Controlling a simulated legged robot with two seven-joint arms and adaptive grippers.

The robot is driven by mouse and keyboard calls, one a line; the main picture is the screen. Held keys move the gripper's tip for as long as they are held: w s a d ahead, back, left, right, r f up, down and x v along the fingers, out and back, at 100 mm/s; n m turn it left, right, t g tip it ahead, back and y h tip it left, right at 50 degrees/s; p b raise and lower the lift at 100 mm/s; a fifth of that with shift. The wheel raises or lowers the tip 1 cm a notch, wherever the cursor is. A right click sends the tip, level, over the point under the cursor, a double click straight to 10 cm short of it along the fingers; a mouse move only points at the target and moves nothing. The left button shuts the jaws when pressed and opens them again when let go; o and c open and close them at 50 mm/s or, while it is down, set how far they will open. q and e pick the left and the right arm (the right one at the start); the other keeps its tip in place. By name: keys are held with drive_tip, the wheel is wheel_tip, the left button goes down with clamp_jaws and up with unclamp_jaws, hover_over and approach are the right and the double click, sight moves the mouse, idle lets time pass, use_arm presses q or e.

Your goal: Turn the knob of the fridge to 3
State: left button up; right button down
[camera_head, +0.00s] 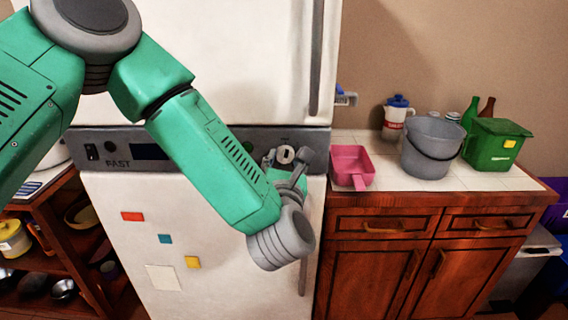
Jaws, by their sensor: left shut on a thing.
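The white fridge (215,40) stands in the middle, with a dark control panel (232,133) across it between the upper and lower doors. My right gripper is not in view.
Right of the fridge is a wooden counter with a pink scoop (351,167), a grey bucket (431,148), a green bin (495,144) and bottles. A vertical handle (316,60) runs along the upper door. A shelf with pots stands at the left.

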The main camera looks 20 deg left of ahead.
use_arm(q)
drive_tip(key=m, duration=0.2)
drive_tip(key=shift+m+b, duration=0.3)
drive_tip(key=shift+m, duration=0.1)
drive_tip(key=m, duration=0.3)
drive_tip(key=shift+w+m, duration=0.1)
drive_tip(key=shift+m, duration=0.2)
drive_tip(key=m, duration=0.3)
drive_tip(key=shift+m, duration=0.3)
drive_tip(key=m, duration=0.3)
drive_tip(key=shift+r+m, duration=0.1)
drive_tip(key=shift+m, duration=0.2)
drive_tip(key=m+p, duration=0.1)
drive_tip(key=m, duration=0.2)
drive_tip(key=shift+m, duration=0.3)
drive_tip(key=m+p, duration=0.1)
drive_tip(key=m, duration=0.2)
drive_tip(key=shift+m, duration=0.3)
drive_tip(key=m+p, duration=0.1)
drive_tip(key=m, duration=0.3)
drive_tip(key=shift+m+p, duration=0.55)
drive_tip(key=shift+m, duration=0.65)
drive_tip(key=shift+f, duration=0.2)
